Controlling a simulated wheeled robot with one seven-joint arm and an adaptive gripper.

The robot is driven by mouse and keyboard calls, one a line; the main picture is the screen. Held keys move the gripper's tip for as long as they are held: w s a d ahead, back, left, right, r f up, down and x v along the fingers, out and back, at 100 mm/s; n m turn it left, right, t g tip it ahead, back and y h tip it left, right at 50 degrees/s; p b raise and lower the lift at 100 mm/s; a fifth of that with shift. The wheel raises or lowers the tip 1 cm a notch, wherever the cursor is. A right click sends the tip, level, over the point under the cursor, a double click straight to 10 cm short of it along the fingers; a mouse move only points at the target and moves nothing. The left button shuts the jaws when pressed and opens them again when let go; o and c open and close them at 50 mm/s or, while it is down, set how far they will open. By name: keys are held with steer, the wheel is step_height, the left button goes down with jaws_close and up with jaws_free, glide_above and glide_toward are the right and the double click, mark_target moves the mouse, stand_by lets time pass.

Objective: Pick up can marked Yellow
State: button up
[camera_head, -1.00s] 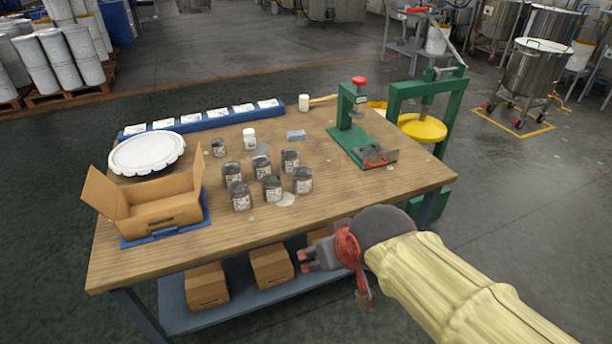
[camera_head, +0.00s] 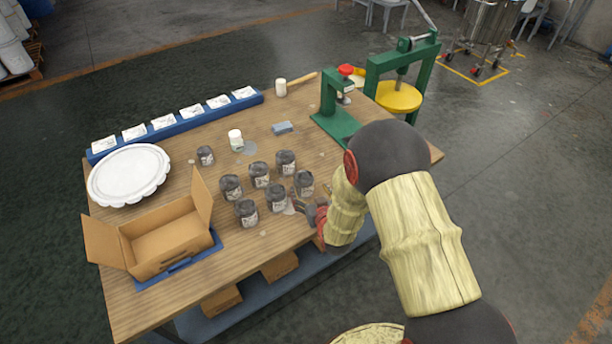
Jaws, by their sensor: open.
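Several small dark cans with pale labels stand upright in a group on the wooden workbench (camera_head: 150,290). They include a front can (camera_head: 246,213), a middle can (camera_head: 276,198), a back can (camera_head: 286,162) and a right can (camera_head: 304,183). A smaller dark can (camera_head: 205,156) stands apart to the back left. The label writing is too small to read, so I cannot tell which can is marked Yellow. My gripper (camera_head: 301,207) is open at the right front of the group, close to the right can. My arm partly hides it, and I cannot tell whether it touches a can.
An open cardboard box (camera_head: 165,241) sits front left on a blue tray, beside a white round lid (camera_head: 128,175). A white jar (camera_head: 235,139), a grey-blue block (camera_head: 282,127), a mallet (camera_head: 281,88) and a green press (camera_head: 332,118) stand behind. A blue rack (camera_head: 205,116) holds cards at the back.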

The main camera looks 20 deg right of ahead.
mark_target(306, 188)
steer(key=x, duration=0.2)
steer(key=b+x, duration=0.1)
steer(key=x, duration=0.3)
steer(key=shift+w+a+f+b, duration=0.25)
steer(key=shift+f+b, duration=0.05)
steer(key=shift+b, duration=0.1)
steer(key=shift+w+f, duration=0.1)
steer(key=shift+w, duration=0.45)
steer(key=c, duration=0.3)
steer(key=c, duration=1.2)
steer(key=shift+c, duration=0.2)
